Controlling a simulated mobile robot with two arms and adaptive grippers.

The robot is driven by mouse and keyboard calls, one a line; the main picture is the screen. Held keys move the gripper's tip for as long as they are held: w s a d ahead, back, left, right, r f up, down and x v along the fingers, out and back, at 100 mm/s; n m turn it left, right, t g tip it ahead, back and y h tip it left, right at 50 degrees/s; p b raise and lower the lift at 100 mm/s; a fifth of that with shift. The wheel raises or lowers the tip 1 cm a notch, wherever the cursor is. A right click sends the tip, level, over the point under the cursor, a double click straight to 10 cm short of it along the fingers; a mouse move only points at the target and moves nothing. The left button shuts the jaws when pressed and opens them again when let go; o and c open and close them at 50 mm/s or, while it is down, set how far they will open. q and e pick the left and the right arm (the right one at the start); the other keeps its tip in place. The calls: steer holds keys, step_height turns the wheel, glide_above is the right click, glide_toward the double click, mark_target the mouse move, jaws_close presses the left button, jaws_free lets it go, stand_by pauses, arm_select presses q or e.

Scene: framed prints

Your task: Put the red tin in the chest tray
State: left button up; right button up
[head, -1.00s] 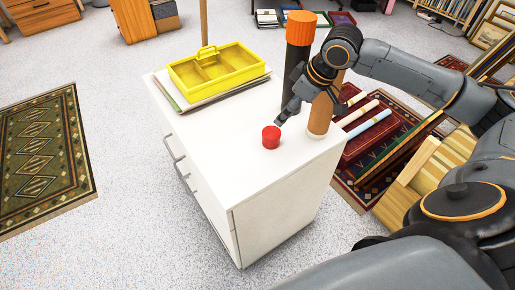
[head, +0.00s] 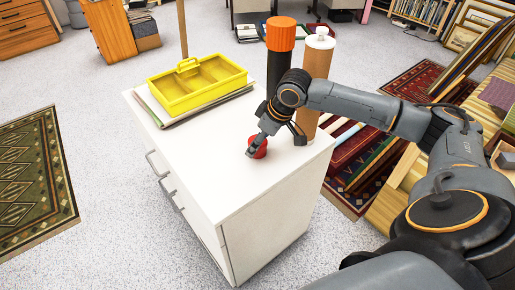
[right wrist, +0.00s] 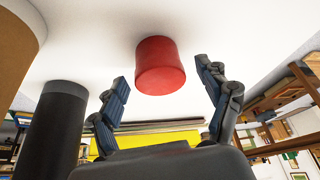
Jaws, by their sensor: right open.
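The red tin (head: 260,152) stands on top of the white chest (head: 215,190), near its right front part. It also shows in the right wrist view (right wrist: 160,67). My right gripper (head: 274,142) is open and low over the chest top, right at the tin. In the right wrist view its two fingers are apart, with the tin between and slightly beyond their tips. One finger partly hides the tin in the head view. The yellow tray (head: 160,95), with compartments and a handle, sits on flat boards at the chest's far left. My left gripper is not in view.
A black tube with an orange cap (head: 280,40) and a brown tube with a white cap (head: 316,65) stand upright behind my right gripper. The chest top between tin and tray is clear. Rolled prints and leaning frames lie right of the chest.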

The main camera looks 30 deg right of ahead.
steer(key=shift+x, duration=0.9)
steer(key=shift+c, duration=0.2)
steer(key=c, duration=1.4)
steer(key=shift+r, duration=0.1)
steer(key=shift+c, duration=0.2)
